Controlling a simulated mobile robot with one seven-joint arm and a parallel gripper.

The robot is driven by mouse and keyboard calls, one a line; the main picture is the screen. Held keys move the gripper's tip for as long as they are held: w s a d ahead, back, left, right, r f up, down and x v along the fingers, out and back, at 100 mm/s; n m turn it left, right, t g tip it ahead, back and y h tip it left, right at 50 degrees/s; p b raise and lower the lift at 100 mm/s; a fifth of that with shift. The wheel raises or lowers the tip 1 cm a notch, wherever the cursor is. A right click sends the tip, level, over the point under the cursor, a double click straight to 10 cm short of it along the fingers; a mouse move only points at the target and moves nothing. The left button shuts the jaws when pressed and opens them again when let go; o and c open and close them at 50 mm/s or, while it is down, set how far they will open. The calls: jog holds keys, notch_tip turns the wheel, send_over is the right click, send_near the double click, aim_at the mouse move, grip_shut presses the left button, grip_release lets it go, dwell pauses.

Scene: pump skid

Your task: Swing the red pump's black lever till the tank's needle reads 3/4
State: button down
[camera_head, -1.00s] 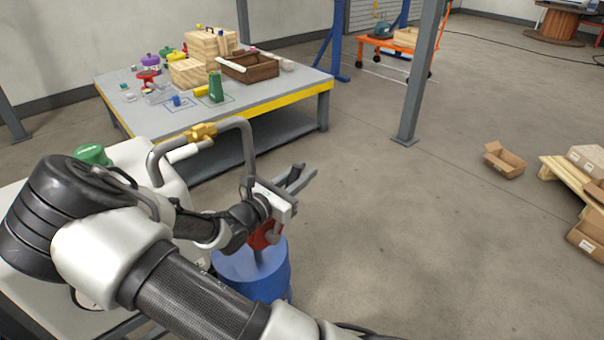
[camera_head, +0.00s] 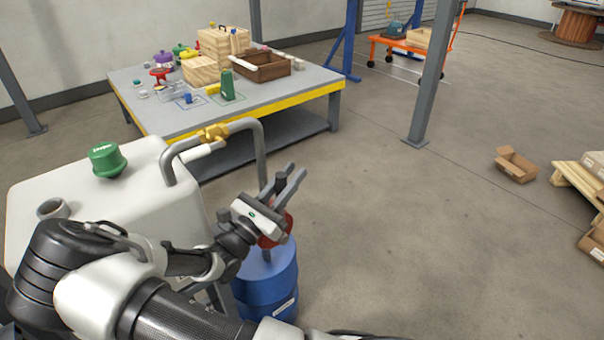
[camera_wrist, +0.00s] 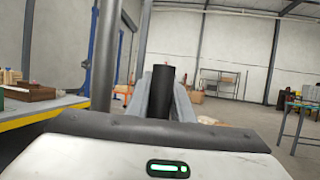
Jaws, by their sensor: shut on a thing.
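My gripper (camera_head: 284,182) is shut on the black lever (camera_head: 280,184), whose dark grip stands between the two grey fingers. In the wrist view the black lever (camera_wrist: 162,92) sits upright between the fingers. The red pump (camera_head: 276,232) is mostly hidden behind my gripper, on top of a blue drum (camera_head: 268,285). The white tank (camera_head: 120,205) with a green cap (camera_head: 107,158) stands at left. No needle or dial face can be read in either view.
A grey pipe (camera_head: 262,150) with a brass valve (camera_head: 213,134) arches from the tank to the pump, close behind my gripper. A workbench (camera_head: 190,125) with several items stands behind. Open floor lies to the right, with a cardboard box (camera_head: 515,165) and a steel post (camera_head: 430,90).

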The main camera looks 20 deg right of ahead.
aim_at(279, 181)
jog(key=shift+s+a+r+n+t+h, duration=0.15)
jog(key=shift+s+a+t+h, duration=0.15)
jog(key=shift+a, duration=0.5)
jog(key=shift+s+a+f+n+t+h, duration=0.1)
jog(key=shift+s+a+n+t+h, duration=0.1)
jog(key=shift+a+t+h, duration=0.4)
jog(key=shift+a, duration=0.15)
jog(key=c, duration=1.6)
grip_release()
jog(key=shift+r, duration=0.1)
jog(key=shift+o, duration=0.2)
jog(key=v, duration=1.7)
jog(key=shift+a+r+p, duration=0.2)
jog(key=shift+a+p, duration=0.15)
jog(key=shift+a, duration=0.1)
jog(key=shift+s, duration=0.15)
